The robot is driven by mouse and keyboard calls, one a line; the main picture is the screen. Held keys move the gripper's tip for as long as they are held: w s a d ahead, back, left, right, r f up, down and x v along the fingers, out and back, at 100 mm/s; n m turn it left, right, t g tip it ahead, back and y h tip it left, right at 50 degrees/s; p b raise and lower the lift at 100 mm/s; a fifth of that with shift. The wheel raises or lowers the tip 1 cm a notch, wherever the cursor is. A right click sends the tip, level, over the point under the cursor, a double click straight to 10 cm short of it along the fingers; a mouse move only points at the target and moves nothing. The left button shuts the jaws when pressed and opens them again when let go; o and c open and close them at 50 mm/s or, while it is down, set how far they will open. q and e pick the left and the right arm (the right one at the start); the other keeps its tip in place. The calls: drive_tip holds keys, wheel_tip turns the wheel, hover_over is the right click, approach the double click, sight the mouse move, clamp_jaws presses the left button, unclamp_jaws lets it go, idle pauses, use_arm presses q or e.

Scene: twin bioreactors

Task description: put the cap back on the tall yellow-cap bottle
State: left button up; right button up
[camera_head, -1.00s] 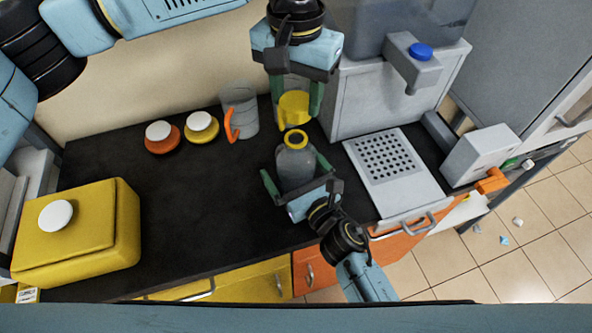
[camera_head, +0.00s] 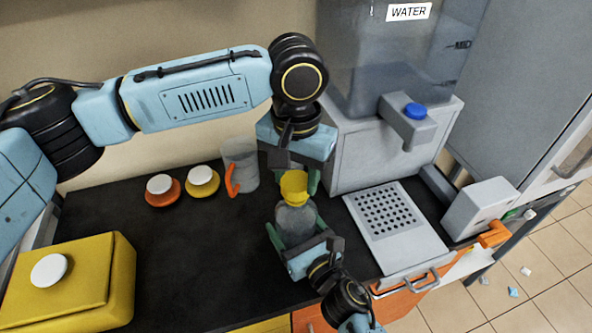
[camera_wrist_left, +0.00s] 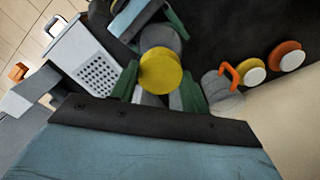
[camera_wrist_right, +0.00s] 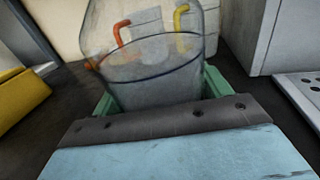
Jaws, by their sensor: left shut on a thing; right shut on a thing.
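The grey bottle (camera_head: 295,219) stands upright on the dark counter. My right gripper (camera_head: 297,232) is shut around its body; the bottle also shows in the right wrist view (camera_wrist_right: 150,75). The yellow cap (camera_head: 293,187) is directly over the bottle's mouth and hides the neck. My left gripper (camera_head: 293,178) comes from above and is shut on the cap. In the left wrist view, the cap (camera_wrist_left: 161,71) is between the green fingers, with the bottle behind it. I cannot tell whether the cap is fully seated.
A clear pitcher with an orange handle (camera_head: 240,165) stands left of the bottle. Orange (camera_head: 163,190) and yellow (camera_head: 202,181) lids with white knobs lie further left. A yellow box (camera_head: 75,285) is at front left. The water dispenser (camera_head: 375,140) and perforated tray (camera_head: 400,235) are right.

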sight(296, 222)
use_arm(q)
drive_tip(key=shift+f, duration=0.2)
idle(0.4)
drive_tip(key=shift+f, duration=0.8)
drive_tip(key=shift+f, duration=0.55)
